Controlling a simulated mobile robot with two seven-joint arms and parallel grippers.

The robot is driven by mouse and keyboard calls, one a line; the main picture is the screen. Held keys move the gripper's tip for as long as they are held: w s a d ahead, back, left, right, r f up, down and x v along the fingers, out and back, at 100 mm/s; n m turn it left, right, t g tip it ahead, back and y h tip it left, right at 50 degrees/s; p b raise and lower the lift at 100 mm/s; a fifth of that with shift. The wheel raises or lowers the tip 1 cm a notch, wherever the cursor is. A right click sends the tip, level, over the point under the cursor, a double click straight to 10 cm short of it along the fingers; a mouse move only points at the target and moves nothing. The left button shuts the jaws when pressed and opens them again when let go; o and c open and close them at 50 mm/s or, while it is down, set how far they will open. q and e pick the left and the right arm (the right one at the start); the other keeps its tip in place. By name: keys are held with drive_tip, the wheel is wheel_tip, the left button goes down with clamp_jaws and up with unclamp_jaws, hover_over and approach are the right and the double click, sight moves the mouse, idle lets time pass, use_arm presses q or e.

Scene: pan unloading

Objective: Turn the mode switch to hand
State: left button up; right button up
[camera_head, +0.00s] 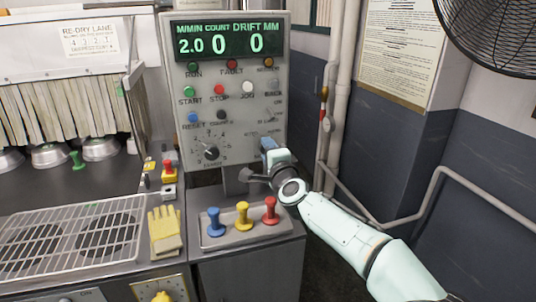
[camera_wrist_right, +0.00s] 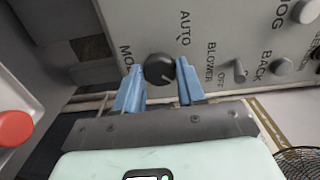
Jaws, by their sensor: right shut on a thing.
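The mode switch is a round black knob (camera_wrist_right: 160,69) on the grey control panel (camera_head: 278,95). In the right wrist view it sits below the word AUTO and beside a label that starts with MO. The rest of that label and any HAND mark are hidden. A pale pointer line on the knob points to the lower right in that view. My right gripper (camera_head: 270,150) is at the panel's lower right, its blue fingers on both sides of the knob and shut on it. In the head view the gripper hides the knob. My left gripper is not in view.
Blue (camera_head: 214,222), yellow (camera_head: 243,216) and red (camera_head: 270,211) handles stand on a tray below the panel. A yellow glove (camera_head: 164,231) and a wire rack (camera_head: 72,244) lie to the left. A blower toggle (camera_wrist_right: 239,71) is near the knob. Pipes run right of the panel.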

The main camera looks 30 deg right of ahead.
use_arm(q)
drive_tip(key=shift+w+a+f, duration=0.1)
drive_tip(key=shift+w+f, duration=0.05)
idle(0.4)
use_arm(e)
drive_tip(key=o, duration=1.1)
drive_tip(key=shift+c, duration=0.2)
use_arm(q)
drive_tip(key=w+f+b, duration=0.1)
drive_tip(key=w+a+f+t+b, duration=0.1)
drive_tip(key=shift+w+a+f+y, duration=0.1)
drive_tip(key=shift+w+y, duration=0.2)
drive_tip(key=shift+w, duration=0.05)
use_arm(e)
drive_tip(key=v, duration=1.3)
drive_tip(key=shift+s, duration=0.2)
